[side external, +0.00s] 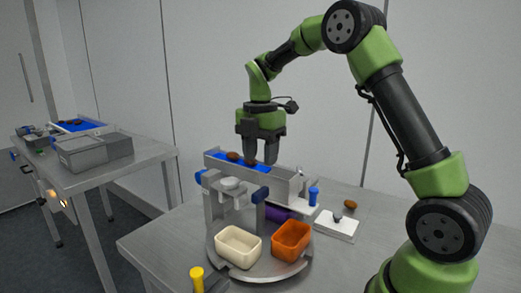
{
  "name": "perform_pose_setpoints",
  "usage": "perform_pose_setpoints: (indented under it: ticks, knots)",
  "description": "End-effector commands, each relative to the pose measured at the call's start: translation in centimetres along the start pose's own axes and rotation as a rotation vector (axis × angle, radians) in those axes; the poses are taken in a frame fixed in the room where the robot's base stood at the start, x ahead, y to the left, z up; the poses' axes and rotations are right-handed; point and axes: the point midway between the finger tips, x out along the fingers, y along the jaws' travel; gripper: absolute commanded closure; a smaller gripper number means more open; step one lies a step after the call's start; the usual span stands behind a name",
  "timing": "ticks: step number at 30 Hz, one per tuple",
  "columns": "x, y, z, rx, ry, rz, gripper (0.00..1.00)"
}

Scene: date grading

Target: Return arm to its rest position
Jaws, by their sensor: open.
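My gripper (260,157) points down above the blue belt (222,162) of a small grey conveyor. It is open, and its fingertips look close to the belt. A brown date (233,157) lies on the belt left of the fingers. Another dark date (250,162) shows at the left finger; I cannot tell if it touches. One more brown date (350,205) lies on the table to the right.
A cream bin (238,262) and an orange bin (290,256) stand on a round grey turntable (262,276) in front of the conveyor. A white block (340,229) stands at the right. A yellow-topped post (197,274) is at the front. A second table (110,172) holds grey boxes at the left.

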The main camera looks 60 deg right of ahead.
Motion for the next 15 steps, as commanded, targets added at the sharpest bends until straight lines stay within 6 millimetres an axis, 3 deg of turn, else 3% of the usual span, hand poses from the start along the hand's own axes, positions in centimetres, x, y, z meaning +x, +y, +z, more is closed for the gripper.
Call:
perform_pose_setpoints:
  ticks: [4,15]
  knots:
    - [-0.9,0.0,0.0,0.001,0.0,0.001,0.55]
    - [-0.94,-0.02,-0.01,0.001,0.001,0.0,0.55]
